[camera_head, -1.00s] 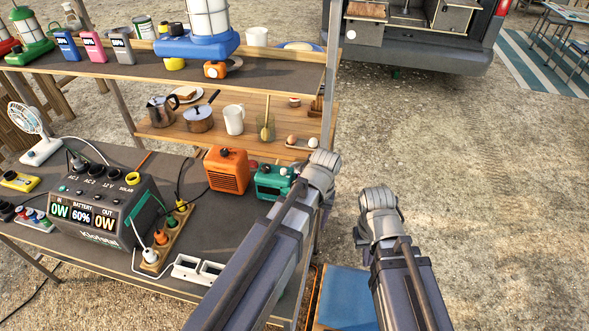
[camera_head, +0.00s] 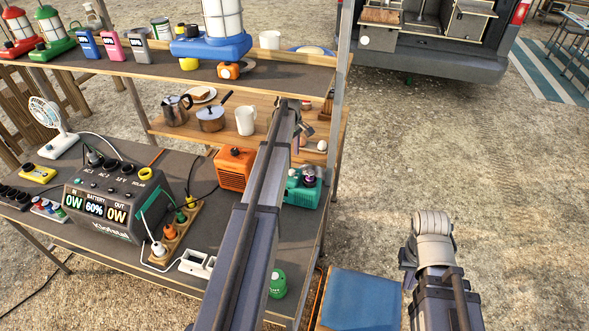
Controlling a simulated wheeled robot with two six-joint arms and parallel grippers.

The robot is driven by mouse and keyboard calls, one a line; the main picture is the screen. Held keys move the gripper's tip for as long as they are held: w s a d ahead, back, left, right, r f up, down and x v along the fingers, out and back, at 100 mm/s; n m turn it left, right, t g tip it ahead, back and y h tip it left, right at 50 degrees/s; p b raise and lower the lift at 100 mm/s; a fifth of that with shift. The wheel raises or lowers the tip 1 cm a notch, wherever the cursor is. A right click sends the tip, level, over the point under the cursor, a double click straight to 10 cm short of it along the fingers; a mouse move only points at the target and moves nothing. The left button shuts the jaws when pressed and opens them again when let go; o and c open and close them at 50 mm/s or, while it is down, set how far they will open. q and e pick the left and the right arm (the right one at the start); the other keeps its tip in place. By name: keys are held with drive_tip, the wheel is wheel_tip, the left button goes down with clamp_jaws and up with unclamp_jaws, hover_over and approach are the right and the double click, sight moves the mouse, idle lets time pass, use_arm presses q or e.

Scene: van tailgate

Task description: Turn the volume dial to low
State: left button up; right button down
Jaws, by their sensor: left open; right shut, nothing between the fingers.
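A teal box-shaped device (camera_head: 305,191), like a small radio, stands near the right end of the lower table. Small light and dark round parts (camera_head: 309,174) show on its top; I cannot tell whether one is the volume dial, nor its setting. An orange box with a slotted front (camera_head: 234,169) stands just left of it. My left gripper (camera_head: 306,129) is above and behind the teal device in the picture, apparently open and empty, its fingers partly hidden by my arm. My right gripper (camera_head: 408,267) is off the table to the right, shut and empty, its fingers mostly hidden.
A power station (camera_head: 110,207), a power strip (camera_head: 176,233) and a fan (camera_head: 55,125) are on the left of the table. Shelves with a mug (camera_head: 245,119) and lanterns rise behind. A green round item (camera_head: 277,284) is at the front. Gravel lies right.

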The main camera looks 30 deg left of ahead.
sight(292, 171)
use_arm(q)
drive_tip(key=shift+f+b, duration=3.85)
drive_tip(key=shift+f, duration=0.05)
clamp_jaws()
